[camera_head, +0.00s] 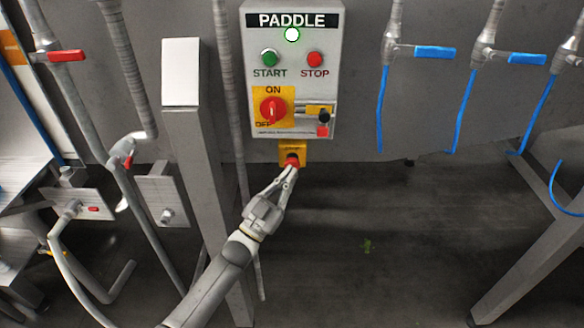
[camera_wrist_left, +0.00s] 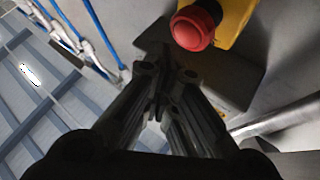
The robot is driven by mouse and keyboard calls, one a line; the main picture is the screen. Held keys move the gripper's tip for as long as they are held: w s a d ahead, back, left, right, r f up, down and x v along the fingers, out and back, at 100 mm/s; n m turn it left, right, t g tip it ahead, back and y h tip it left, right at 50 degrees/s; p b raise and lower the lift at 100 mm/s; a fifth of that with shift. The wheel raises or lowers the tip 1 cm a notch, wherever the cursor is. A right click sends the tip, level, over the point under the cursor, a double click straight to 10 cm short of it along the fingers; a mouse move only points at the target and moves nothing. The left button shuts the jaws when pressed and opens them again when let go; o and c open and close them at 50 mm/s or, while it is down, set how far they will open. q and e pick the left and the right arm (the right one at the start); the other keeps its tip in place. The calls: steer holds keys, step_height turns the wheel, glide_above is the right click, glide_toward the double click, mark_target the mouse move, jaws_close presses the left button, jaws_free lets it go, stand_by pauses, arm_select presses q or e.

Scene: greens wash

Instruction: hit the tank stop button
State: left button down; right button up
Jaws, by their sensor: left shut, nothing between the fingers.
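A grey control panel (camera_head: 290,20) labelled PADDLE hangs on the tank wall, with a lit lamp, a green START button (camera_head: 269,57) and a red STOP button (camera_head: 314,58). Under it, a red mushroom button (camera_head: 292,160) sits on a yellow box (camera_head: 292,147). In the left wrist view the red mushroom button (camera_wrist_left: 192,28) is at the top, beyond the fingers and to their right. My left gripper (camera_head: 289,172) is shut and empty, its fingertips just below the mushroom button and partly over it in the head view. I cannot tell whether they touch. My right gripper is not in view.
A red rotary switch (camera_head: 273,111) on a yellow plate is on the panel. A grey post (camera_head: 182,130) and pipes with a red-handled valve (camera_head: 67,56) stand to the left. Blue-handled valves (camera_head: 434,52) are at the right. The floor below the panel is mostly clear.

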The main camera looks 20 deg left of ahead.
arm_select(q)
steer(key=shift+w, duration=0.15)
steer(key=shift+w+a+b, duration=0.1)
steer(key=shift+w+b, duration=0.2)
steer(key=shift+w+a+r+b, duration=0.1)
steer(key=shift+w+a+b, duration=0.05)
steer(key=shift+w+b, duration=0.2)
stand_by(0.7)
steer(key=shift+s+d+p, duration=0.3)
steer(key=shift+s+p, duration=0.2)
steer(key=shift+s, duration=0.3)
steer(key=s+p, duration=0.1)
steer(key=s, duration=0.1)
steer(key=s+d+p, duration=0.1)
steer(key=s, duration=0.1)
steer(key=shift+s+d, duration=0.15)
steer(key=shift+s, duration=0.25)
